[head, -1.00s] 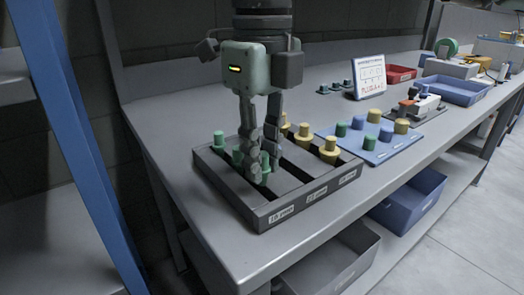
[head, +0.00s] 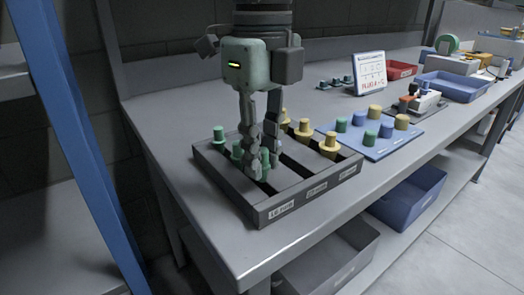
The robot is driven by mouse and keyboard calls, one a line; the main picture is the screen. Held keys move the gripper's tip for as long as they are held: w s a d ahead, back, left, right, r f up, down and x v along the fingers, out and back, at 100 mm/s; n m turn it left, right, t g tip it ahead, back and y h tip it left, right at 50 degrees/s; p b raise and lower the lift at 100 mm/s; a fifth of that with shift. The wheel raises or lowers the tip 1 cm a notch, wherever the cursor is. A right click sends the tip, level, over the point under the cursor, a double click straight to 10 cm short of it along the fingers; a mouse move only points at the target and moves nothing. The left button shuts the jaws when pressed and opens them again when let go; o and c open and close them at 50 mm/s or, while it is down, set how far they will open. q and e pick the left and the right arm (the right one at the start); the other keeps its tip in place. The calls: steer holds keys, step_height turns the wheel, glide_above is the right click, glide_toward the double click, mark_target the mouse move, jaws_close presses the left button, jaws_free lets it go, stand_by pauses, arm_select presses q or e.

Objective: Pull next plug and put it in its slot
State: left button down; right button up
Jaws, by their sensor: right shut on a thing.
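My right gripper (head: 262,166) points down into the left row of a dark tray (head: 258,216) and is shut on a green plug (head: 265,158). The fingers hide much of that plug, and I cannot tell whether it is clear of the tray floor. Two other green plugs (head: 218,135) (head: 237,150) stand behind it in the same row. Several yellow plugs (head: 329,143) stand in the tray's right row. A blue board (head: 383,151) right of the tray carries green, blue and yellow plugs in two rows. My left gripper is not in view.
A white sign (head: 370,72) stands behind the board, with small dark and green pieces (head: 335,82) left of it. A red bin (head: 400,70), a blue bin (head: 455,88) and a small device (head: 418,101) are farther right. The bench is bare left of the tray.

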steer(key=shift+f+b, duration=0.85)
steer(key=shift+f, duration=0.1)
stand_by(0.5)
steer(key=o, duration=0.9)
steer(key=shift+c, duration=0.2)
steer(key=shift+r, duration=0.1)
